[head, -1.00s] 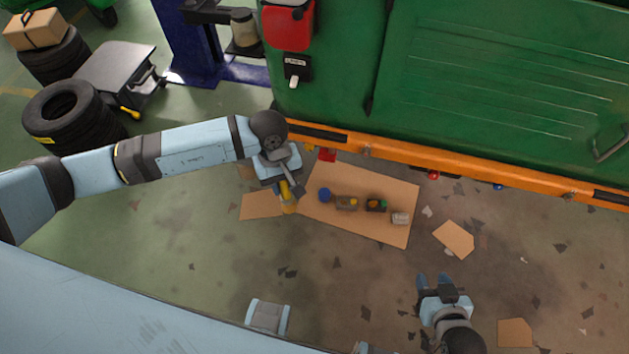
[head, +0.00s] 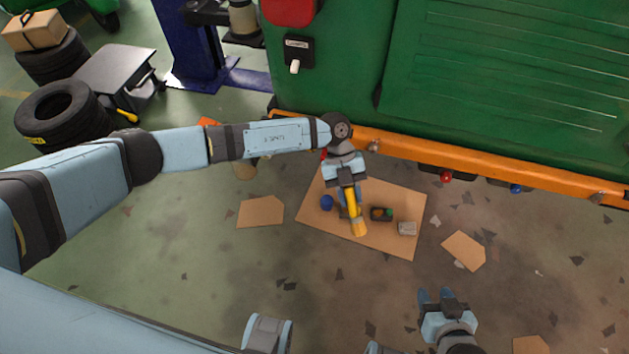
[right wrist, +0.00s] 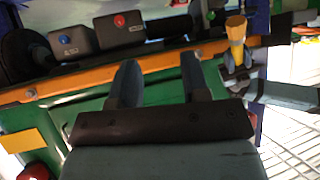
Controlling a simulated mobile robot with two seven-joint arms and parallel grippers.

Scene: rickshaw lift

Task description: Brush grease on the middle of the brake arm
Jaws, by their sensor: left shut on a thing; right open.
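My left gripper (head: 348,186) is shut on a yellow tool (head: 355,215), perhaps the grease brush, and holds it pointing down over the cardboard sheet (head: 310,218). The tool also shows in the right wrist view (right wrist: 237,30). My right gripper (head: 440,298) is open and empty above the floor at the lower right. Its two fingers also show apart in the right wrist view (right wrist: 155,85). The tool and left gripper hide part of the cardboard and what lies there. I cannot pick out the brake arm for certain in either view.
Tyres (head: 62,122) stand at left.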

